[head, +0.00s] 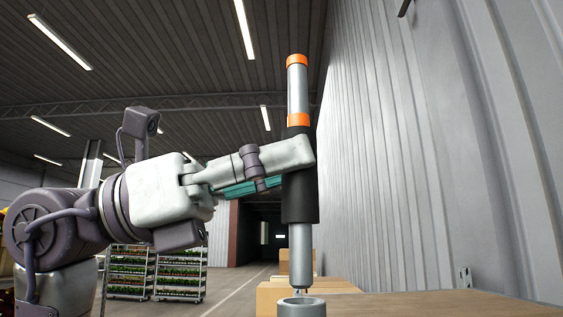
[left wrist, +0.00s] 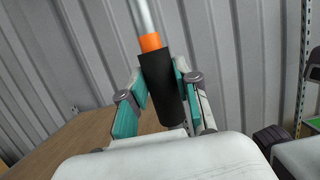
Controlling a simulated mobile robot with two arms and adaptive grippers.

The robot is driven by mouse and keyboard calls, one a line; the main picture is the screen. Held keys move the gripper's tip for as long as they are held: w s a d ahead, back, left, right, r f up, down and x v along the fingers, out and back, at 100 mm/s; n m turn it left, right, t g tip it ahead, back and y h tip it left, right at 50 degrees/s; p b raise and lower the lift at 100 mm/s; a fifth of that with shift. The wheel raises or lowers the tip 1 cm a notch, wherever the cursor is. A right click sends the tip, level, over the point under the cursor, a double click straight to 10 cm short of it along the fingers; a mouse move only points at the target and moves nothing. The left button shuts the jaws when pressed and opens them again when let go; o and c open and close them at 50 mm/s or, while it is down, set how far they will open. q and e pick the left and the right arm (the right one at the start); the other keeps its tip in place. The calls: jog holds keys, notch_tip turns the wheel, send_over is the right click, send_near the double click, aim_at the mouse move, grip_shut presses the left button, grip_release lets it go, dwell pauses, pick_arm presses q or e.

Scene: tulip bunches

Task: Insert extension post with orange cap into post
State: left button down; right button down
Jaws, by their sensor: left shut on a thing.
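The extension post (head: 297,92) is a grey tube with an orange cap (head: 296,61) on top, an orange band and a black sleeve (head: 299,203) around its middle. My left gripper (head: 300,160) is shut on the black sleeve and holds the post upright. In the left wrist view the sleeve (left wrist: 160,92) sits between the teal finger pads of my left gripper (left wrist: 160,95). The lower grey end of the extension post is just above the open round top of the fixed post (head: 301,306), apparently in line with it. Contact between them is not clear. My right gripper is not in view.
A wooden surface (head: 430,303) lies at the right, beside a corrugated grey wall (head: 450,150). Cardboard boxes (head: 270,292) stand behind the posts. Rack trolleys with plants (head: 180,275) stand on the floor farther back at the left.

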pick_arm(q)
jog(key=shift+f+b, duration=2.05)
jog(key=shift+f, duration=0.25)
jog(key=c, duration=0.7)
grip_release()
jog(key=shift+c, duration=0.2)
jog(key=shift+r, duration=0.15)
notch_tip(320, 180, up, 5)
jog(key=p, duration=0.4)
